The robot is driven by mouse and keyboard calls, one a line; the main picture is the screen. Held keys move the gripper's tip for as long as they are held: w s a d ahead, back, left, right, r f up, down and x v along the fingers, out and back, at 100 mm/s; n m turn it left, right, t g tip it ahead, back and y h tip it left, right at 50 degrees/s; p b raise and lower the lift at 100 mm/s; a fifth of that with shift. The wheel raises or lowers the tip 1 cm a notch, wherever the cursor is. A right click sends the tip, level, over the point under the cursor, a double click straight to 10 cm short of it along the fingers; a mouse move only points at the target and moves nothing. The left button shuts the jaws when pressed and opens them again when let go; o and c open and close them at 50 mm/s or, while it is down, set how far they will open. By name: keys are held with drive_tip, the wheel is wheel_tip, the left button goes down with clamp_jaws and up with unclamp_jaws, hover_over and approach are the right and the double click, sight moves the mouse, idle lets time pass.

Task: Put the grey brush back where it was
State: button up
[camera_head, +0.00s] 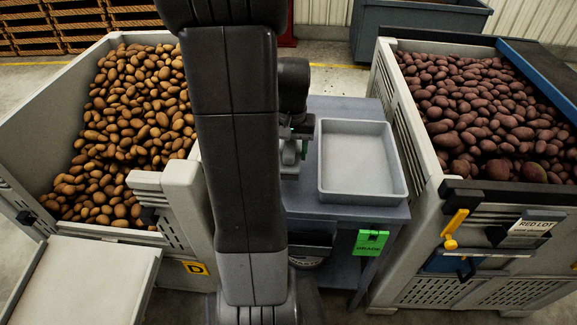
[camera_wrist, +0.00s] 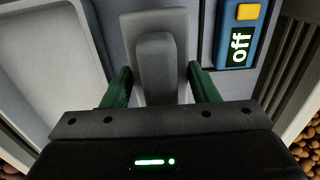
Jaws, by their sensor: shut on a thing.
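The grey brush (camera_wrist: 158,50) is in the middle of the wrist view, a pale grey block with a darker raised grip. The green fingers of my gripper (camera_wrist: 160,88) are shut on it from both sides. In the head view, my arm hides much of this spot; my gripper (camera_head: 293,132) is over the left part of the grey table (camera_head: 300,205), with part of the brush (camera_head: 289,160) showing below it. I cannot tell whether the brush touches the table top.
An empty grey tray (camera_head: 392,192) sits on the table, right of my gripper. A blue unit marked "off" (camera_wrist: 238,45) with a yellow button is beside the brush. Potato crates stand left (camera_head: 178,205) and right (camera_head: 424,150). A green tag (camera_head: 370,242) hangs at the table's front.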

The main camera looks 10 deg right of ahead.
sight(290, 143)
drive_tip(key=shift+f, duration=3.05)
drive_tip(key=shift+f, duration=0.15)
drive_tip(key=o, duration=1)
drive_tip(key=shift+o, duration=0.2)
wheel_tip(290, 143, up, 12)
drive_tip(key=shift+s+d+r, duration=0.1)
drive_tip(key=shift+r, duration=0.1)
